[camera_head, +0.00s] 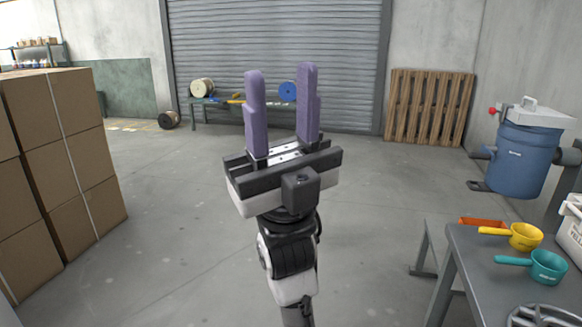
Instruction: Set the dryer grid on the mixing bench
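My gripper (281,72) is raised in the middle of the view, its two purple fingers pointing up and apart with nothing between them. A round grey slatted piece (540,314), perhaps the dryer grid, is cut off by the bottom right edge. It lies on a grey bench (480,262) at the right, well apart from my gripper. Another bench (225,103) stands far back before the roller shutter, partly hidden behind my gripper. I cannot tell from the view which bench is the mixing bench.
A yellow scoop (524,237), teal scoop (547,267) and orange tray (482,222) are on the near bench. A blue drum (520,160) stands behind it. Stacked cartons (60,150) fill the left. A pallet (430,107) leans at the back. The middle floor is clear.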

